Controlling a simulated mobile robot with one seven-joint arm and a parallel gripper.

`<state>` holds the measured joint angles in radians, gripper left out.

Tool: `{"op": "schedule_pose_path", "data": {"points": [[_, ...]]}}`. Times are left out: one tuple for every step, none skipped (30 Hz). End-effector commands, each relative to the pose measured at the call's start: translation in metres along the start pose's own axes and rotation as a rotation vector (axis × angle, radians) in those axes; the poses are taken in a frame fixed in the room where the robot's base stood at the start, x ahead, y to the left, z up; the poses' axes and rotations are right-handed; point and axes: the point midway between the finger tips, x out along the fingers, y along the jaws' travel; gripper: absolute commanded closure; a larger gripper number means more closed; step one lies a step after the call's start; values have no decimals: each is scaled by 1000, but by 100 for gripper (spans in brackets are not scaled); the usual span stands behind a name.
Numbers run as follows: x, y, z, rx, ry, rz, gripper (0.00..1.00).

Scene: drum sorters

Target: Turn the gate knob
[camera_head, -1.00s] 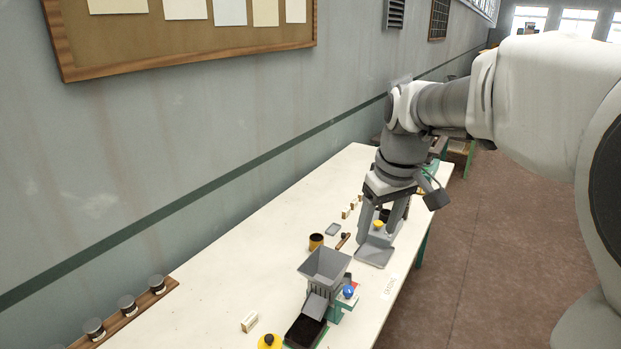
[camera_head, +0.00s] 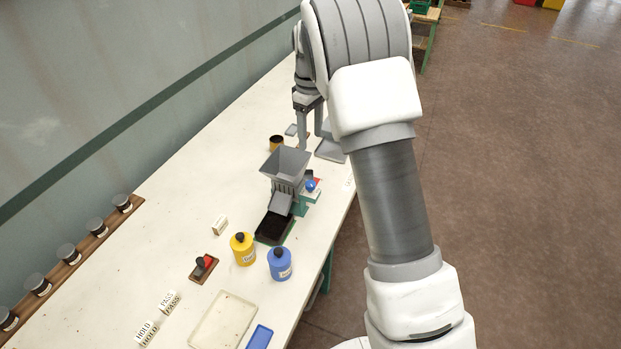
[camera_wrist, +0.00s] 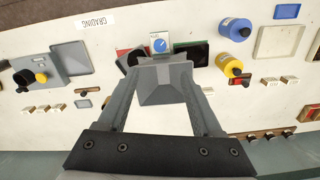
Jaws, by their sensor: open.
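A blue knob (camera_head: 310,186) with a pale pointer mark sits on the side of a small machine with a grey hopper (camera_head: 287,162). It also shows in the wrist view (camera_wrist: 159,45), on a light plate at the far side of the hopper (camera_wrist: 165,84). I cannot read a gate label on it. My gripper (camera_head: 310,138) is open and empty, above the bench behind the machine in the head view. In the wrist view its two fingers (camera_wrist: 157,70) reach toward the machine, with the hopper showing between them. Contact is not visible.
A black tray (camera_head: 272,229) lies at the machine's chute. Yellow (camera_head: 243,251) and blue (camera_head: 280,265) bottles stand nearby. A grey device with a yellow knob (camera_wrist: 41,77) stands on the bench.

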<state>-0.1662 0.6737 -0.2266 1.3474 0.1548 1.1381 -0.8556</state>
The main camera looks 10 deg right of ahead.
Motion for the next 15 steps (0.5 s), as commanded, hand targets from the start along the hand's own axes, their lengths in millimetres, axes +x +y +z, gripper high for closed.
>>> {"op": "schedule_pose_path", "data": {"points": [[9,-1,0,0,-3,-2,33],[15,-1,1,1,-4,-3,33],[23,-1,1,2,-4,-3,33],[29,-1,1,2,-4,-4,33],[36,-1,1,3,-4,-3,33],[45,-1,2,3,-5,-3,33],[51,-1,2,3,-5,-3,33],[58,-1,1,2,-5,-3,33],[67,-1,1,2,-4,-3,33],[73,-1,1,2,-4,-3,33],[80,-1,2,2,-5,-3,33],[89,-1,1,3,-4,-3,33],[96,-1,1,3,-4,-4,33],[102,-1,2,3,-4,-3,33],[110,-1,1,2,-4,-3,33]]}}
